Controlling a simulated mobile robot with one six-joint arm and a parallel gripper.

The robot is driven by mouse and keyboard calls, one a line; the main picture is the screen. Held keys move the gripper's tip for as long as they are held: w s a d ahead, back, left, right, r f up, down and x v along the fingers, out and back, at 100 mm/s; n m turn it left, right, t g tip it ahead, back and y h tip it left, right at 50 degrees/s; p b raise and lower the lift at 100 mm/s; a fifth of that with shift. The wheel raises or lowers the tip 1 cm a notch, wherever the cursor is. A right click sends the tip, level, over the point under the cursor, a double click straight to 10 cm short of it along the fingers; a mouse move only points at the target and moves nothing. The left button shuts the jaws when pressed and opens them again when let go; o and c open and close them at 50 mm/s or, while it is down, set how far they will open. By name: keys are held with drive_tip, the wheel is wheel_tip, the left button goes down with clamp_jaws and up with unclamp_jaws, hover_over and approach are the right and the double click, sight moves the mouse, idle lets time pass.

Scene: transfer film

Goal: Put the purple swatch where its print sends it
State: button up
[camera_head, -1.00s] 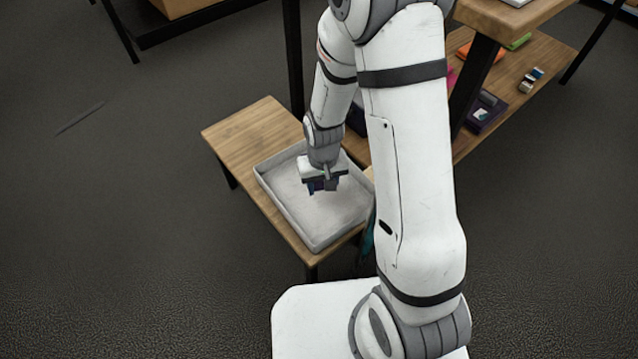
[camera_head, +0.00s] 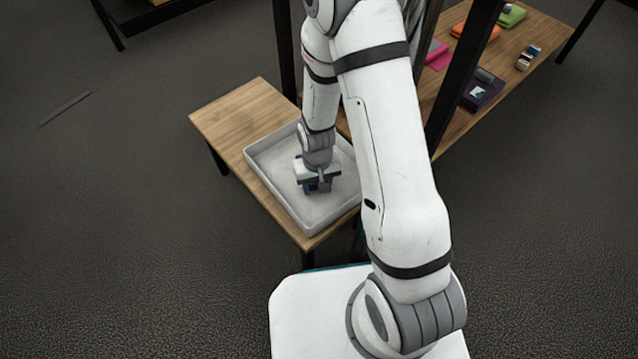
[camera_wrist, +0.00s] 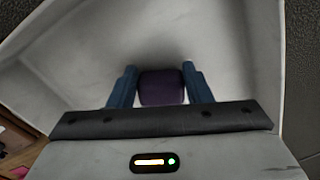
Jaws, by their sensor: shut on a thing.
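The purple swatch (camera_wrist: 161,88) shows in the wrist view between the two blue fingers of my gripper (camera_wrist: 160,84). The gripper is shut on it. In the head view my gripper (camera_head: 318,186) points down inside the walls of a pale grey tray (camera_head: 270,188), and the swatch there is mostly hidden by the gripper. I cannot tell whether the swatch touches the tray floor. No print on the swatch can be read. The tray holds nothing else that I can see.
The tray stands on a low wooden table (camera_head: 225,115) with bare wood at its left. A wooden shelf (camera_head: 530,75) at the right holds a dark purple box (camera_head: 482,92), an orange item (camera_head: 476,33), a green item (camera_head: 511,15) and a pink item (camera_head: 436,54). Dark posts rise beside it.

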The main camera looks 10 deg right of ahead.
drive_tip(key=o, duration=1)
drive_tip(key=shift+c, duration=0.2)
wheel_tip(320, 180, up, 12)
drive_tip(key=p, duration=0.5)
drive_tip(key=shift+s, duration=0.1)
